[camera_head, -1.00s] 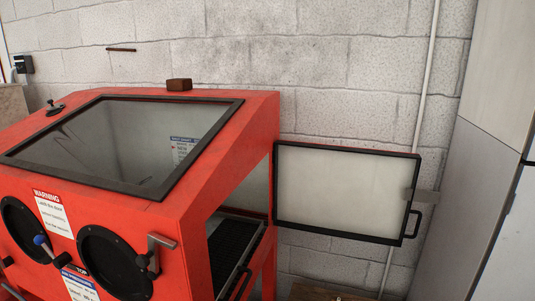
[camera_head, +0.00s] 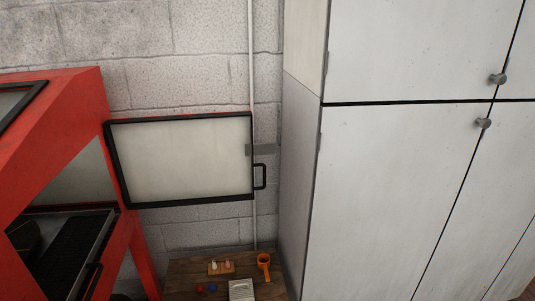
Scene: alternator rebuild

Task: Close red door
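The red blasting cabinet (camera_head: 62,118) stands at the left, with its side opening facing right. Its side door (camera_head: 182,160) is swung wide open, standing out to the right along the block wall. The door's inner face is pale with a black frame, and a thin red edge shows along its top. A black handle (camera_head: 260,177) and a grey latch plate (camera_head: 262,150) are at its free right edge. A dark grated floor (camera_head: 72,250) shows inside the opening. Neither of my grippers is in view.
A tall grey-white locker (camera_head: 400,190) fills the right side, close to the door's free edge. Below the door is a wooden table (camera_head: 190,275) with an orange cup-like object (camera_head: 264,262), a white box (camera_head: 241,290) and small items. A pipe (camera_head: 251,60) runs up the wall.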

